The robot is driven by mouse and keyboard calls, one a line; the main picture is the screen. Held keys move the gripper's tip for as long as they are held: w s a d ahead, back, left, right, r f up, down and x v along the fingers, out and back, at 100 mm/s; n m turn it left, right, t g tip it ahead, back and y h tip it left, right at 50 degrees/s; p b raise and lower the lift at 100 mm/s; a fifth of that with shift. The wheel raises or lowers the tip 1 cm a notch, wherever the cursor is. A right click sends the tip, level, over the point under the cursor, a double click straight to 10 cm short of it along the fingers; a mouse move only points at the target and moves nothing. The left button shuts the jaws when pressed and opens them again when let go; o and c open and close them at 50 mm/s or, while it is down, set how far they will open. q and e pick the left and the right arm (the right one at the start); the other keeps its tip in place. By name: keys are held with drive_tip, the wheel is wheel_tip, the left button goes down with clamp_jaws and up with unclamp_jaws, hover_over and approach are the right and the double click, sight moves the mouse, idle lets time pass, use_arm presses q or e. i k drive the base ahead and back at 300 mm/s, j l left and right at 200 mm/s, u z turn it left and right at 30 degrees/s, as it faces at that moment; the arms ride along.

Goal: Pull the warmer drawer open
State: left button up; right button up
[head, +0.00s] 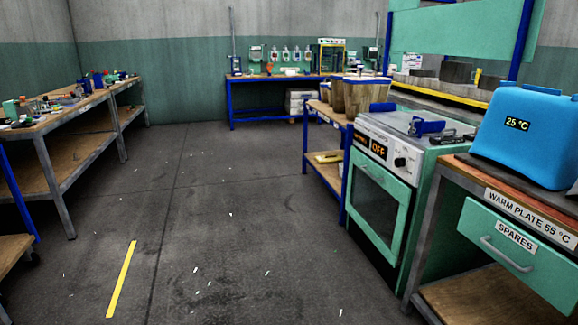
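No drawer marked as a warmer shows. A green drawer front (540,265) labelled SPARES, with a grey bar handle (506,254), sits under the bench top at the right and looks shut. Above it, the bench edge carries a label WARM PLATE 55 °C (528,218). To its left stands a green oven-like unit (420,192) with an OFF display (378,149) and a shut door with a dark window (376,209). I cannot tell which of these is the warmer. Neither of my grippers is in view.
A blue case (532,135) reading 25 °C stands on the right bench. A cluttered workbench (55,119) runs along the left. A blue-legged bench (268,78) stands at the back. The dark floor (205,215) between is open, with a yellow stripe (121,280) and small scraps.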

sight(387, 224)
drive_tip(key=i+z, duration=0.25)
drive_tip(key=i, duration=0.25)
drive_tip(key=i+j+z, duration=0.2)
drive_tip(key=i, duration=0.25)
drive_tip(key=i+j+z, duration=0.25)
drive_tip(key=i, duration=0.25)
drive_tip(key=i+j+z, duration=0.2)
drive_tip(key=z, duration=0.2)
drive_tip(key=i+j+z, duration=0.45)
drive_tip(key=z, duration=0.3)
drive_tip(key=j, duration=0.1)
